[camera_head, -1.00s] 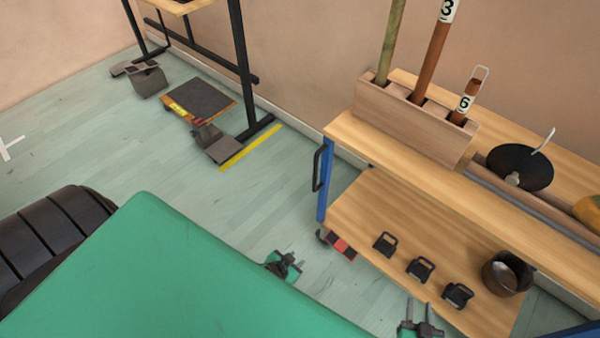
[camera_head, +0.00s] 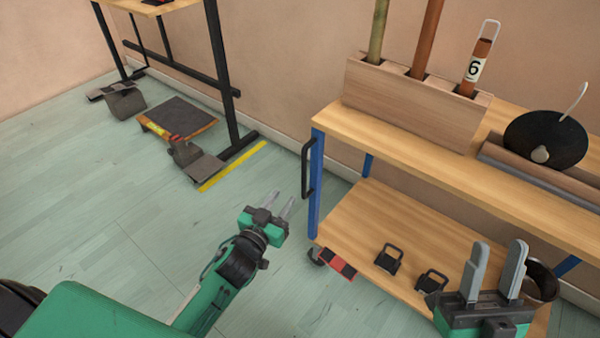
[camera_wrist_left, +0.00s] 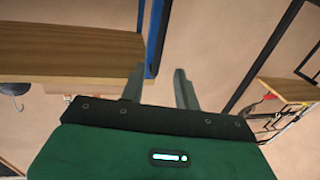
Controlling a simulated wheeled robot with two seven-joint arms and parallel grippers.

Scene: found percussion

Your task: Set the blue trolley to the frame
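The blue trolley (camera_head: 420,160) has wooden shelves, blue posts and a black upright handle (camera_head: 307,167) on its left end. The black frame (camera_head: 229,92) stands at upper left, with a yellow floor strip (camera_head: 232,166) beside its foot. A clear floor gap lies between trolley and frame. My left gripper (camera_head: 281,200) is open and empty, short of the handle and left of the trolley. In the left wrist view its open fingers (camera_wrist_left: 157,75) show with a blue post (camera_wrist_left: 157,35) beyond. My right gripper (camera_head: 500,248) is open and empty, in front of the lower shelf.
A wooden holder (camera_head: 410,103) with tubes and a black disc (camera_head: 545,141) sit on the trolley top. Black handled blocks (camera_head: 389,260) and a dark pot (camera_head: 541,283) are on its lower shelf. Pedals (camera_head: 178,117) lie on the floor by the frame. The left floor is mostly free.

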